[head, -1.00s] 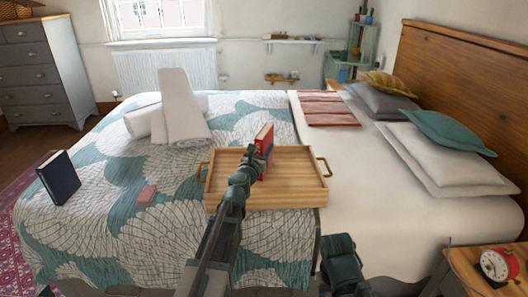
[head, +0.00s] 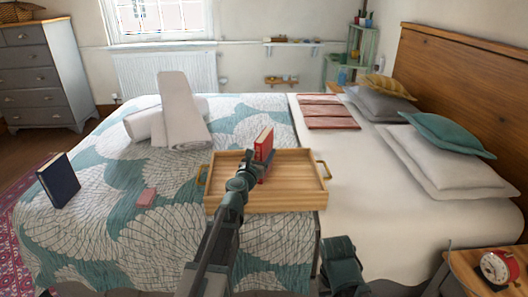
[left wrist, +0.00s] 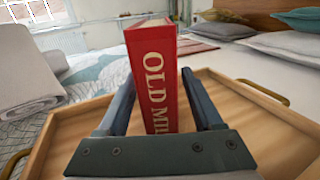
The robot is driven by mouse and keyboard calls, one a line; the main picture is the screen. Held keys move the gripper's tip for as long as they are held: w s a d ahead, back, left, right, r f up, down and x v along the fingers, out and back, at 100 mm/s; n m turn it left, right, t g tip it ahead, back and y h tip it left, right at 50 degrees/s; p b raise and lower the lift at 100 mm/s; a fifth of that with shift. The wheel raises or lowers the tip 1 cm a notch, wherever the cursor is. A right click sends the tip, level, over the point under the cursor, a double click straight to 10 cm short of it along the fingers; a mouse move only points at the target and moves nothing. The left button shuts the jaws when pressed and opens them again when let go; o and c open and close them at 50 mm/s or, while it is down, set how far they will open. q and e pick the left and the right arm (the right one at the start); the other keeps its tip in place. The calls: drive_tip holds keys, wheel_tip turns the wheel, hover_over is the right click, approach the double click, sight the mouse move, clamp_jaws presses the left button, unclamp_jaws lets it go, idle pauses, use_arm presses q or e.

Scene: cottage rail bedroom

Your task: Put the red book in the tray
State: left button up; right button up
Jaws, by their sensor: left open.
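The red book (head: 265,143) stands upright in the wooden tray (head: 298,192) on the bed. In the left wrist view the red book (left wrist: 153,75) shows its spine with gold letters, and the tray (left wrist: 265,125) spreads around and below it. My left gripper (head: 252,163) is at the book, over the tray. In the left wrist view my left gripper (left wrist: 158,95) is open, with one finger on each side of the book's lower part. Whether the book's base rests on the tray floor is hidden. My right gripper cannot be made out.
A dark blue book (head: 59,182) stands on the left of the bed, with a small pink item (head: 146,195) nearby. White rolled towels (head: 180,115) lie behind. Pillows (head: 445,165) are at right. A red clock (head: 496,267) sits on the nightstand.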

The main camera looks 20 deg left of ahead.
use_arm(q)
drive_tip(key=s, duration=1)
drive_tip(key=shift+s+a, duration=0.3)
drive_tip(key=shift+a, duration=0.05)
drive_tip(key=shift+d+r, duration=0.1)
drive_tip(key=s+d+r+m+g+h+p, duration=0.1)
drive_tip(key=s+d+m+g+h+p, duration=0.2)
drive_tip(key=s+d+m+g+p, duration=0.6)
drive_tip(key=s+d+r+m+g+h+p, duration=0.1)
drive_tip(key=d+m+h+p, duration=0.4)
drive_tip(key=d+m, duration=0.95)
drive_tip(key=s+a+r+m+g+y+p, duration=0.1)
drive_tip(key=s+a+m+g+y+p, duration=0.2)
drive_tip(key=s+m+g+y+p, duration=0.1)
drive_tip(key=s+a+r+m+g+y+p, duration=0.1)
drive_tip(key=s+a+m+g+y+p, duration=0.2)
drive_tip(key=s+m+y+p, duration=0.3)
drive_tip(key=s+m+g+p, duration=0.1)
drive_tip(key=s+m+p, duration=0.1)
drive_tip(key=s+m, duration=0.3)
drive_tip(key=shift+y, duration=0.3)
